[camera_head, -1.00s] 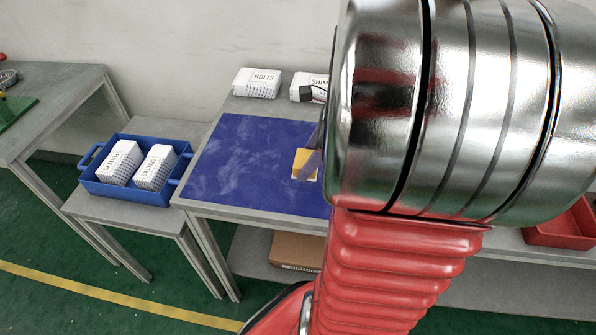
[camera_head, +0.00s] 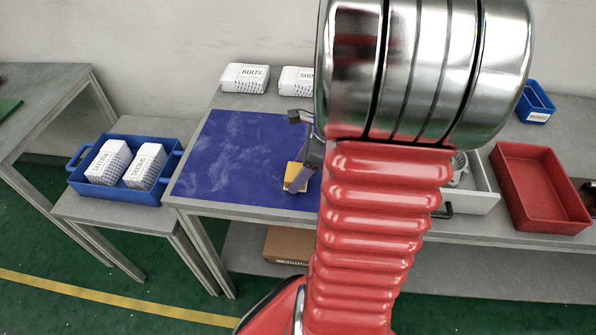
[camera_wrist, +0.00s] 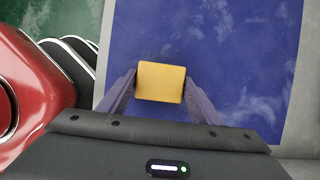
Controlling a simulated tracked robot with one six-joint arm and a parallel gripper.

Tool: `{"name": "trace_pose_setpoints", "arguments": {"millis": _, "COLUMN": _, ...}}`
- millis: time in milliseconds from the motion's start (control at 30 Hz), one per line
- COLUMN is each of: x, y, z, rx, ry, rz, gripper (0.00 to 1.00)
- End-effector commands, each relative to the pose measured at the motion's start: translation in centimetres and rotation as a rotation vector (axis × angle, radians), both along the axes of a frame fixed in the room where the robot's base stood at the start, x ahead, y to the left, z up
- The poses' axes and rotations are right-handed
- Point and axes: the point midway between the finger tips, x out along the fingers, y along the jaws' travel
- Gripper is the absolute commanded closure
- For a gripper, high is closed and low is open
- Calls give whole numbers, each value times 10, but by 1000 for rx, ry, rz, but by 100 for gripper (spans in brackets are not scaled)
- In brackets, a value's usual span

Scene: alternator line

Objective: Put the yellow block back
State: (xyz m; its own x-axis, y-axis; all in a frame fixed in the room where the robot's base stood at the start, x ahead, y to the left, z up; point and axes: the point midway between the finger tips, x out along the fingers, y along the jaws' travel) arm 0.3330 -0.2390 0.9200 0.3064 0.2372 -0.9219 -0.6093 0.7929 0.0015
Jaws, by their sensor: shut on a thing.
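The yellow block (camera_wrist: 161,82) is held between the two fingertips of my gripper (camera_wrist: 160,90) in the wrist view. The blue mat (camera_wrist: 220,45) lies behind it in that view. In the head view the yellow block (camera_head: 295,176) shows over the right part of the blue mat (camera_head: 225,160), beside one finger of my gripper (camera_head: 304,182). My arm hides the rest of the gripper there. I cannot tell whether the block touches the mat or is a little above it.
White boxes (camera_head: 245,78) stand behind the mat. A blue tray (camera_head: 95,187) with two white boxes is on the lower table at left. A drawer (camera_head: 482,192) with contents, a red tray (camera_head: 540,180) and a small blue bin (camera_head: 535,105) are at right.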

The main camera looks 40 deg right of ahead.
Motion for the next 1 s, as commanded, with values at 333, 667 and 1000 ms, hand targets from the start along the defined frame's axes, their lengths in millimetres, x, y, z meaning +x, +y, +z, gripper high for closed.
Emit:
{"name": "trace_pose_setpoints", "arguments": {"millis": 333, "x": 0, "y": 0, "z": -2, "rx": 0, "ry": 0, "rz": -1, "gripper": 41}}
{"name": "trace_pose_setpoints", "arguments": {"millis": 667, "x": 0, "y": -1, "z": -1, "rx": 0, "ry": 0, "rz": -1, "gripper": 23}}
{"name": "trace_pose_setpoints", "arguments": {"millis": 1000, "x": -2, "y": -3, "z": 7, "rx": -1, "ry": -1, "rz": -1, "gripper": 23}}
